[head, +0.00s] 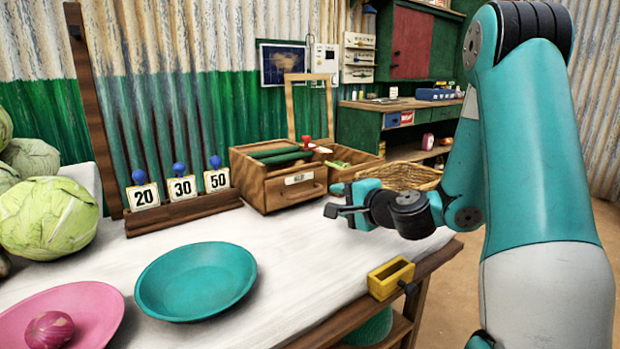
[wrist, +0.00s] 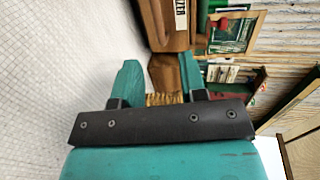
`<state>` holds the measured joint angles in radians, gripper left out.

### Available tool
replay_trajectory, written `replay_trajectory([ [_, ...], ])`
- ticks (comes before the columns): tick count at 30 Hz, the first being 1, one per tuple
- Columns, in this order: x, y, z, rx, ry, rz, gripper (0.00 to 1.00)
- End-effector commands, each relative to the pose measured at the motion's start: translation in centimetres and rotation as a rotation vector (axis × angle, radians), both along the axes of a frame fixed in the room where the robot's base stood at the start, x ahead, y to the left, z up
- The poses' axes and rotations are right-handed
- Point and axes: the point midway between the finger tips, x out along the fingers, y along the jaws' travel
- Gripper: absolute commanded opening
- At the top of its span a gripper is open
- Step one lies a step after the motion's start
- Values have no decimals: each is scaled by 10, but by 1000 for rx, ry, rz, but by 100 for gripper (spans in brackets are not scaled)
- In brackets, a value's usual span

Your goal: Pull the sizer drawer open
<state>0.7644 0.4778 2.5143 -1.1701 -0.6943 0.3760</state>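A wooden box (head: 262,186) stands at the back of the white table, with a labelled drawer front and a drawer handle (head: 297,195). The drawer looks shut. Part of the label (wrist: 181,14), reading "ZER", shows at the top of the wrist view. My gripper (head: 336,200) is just right of the box front in the head view, apart from the handle. In the wrist view my gripper's two teal fingers (wrist: 158,76) are spread, with nothing held between them. The drawer front lies beyond the fingertips.
Number cards on a wooden rack (head: 186,210) stand left of the box. A teal plate (head: 196,281), a pink plate (head: 98,301) with an onion, and cabbages are at left. A wicker basket (head: 405,175) is behind my gripper.

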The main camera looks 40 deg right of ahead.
Motion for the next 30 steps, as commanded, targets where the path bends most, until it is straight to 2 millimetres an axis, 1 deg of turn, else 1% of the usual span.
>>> replay_trajectory([
  [1, 2, 0, 5, 6, 8, -2, 39],
  [4, 9, 1, 0, 2, 12, -7, 39],
  [6, 28, 3, -5, -5, 8, -1, 39],
  [12, 72, 4, -15, -4, 7, -4, 39],
  [15, 90, 5, -19, -4, 6, -5, 39],
  [18, 104, 5, -23, -4, 7, -5, 39],
  [21, 113, 5, -26, -2, 7, -7, 39],
  [24, 117, 5, -27, -3, 7, -8, 39],
  [30, 119, 4, -28, -1, 7, -9, 39],
])
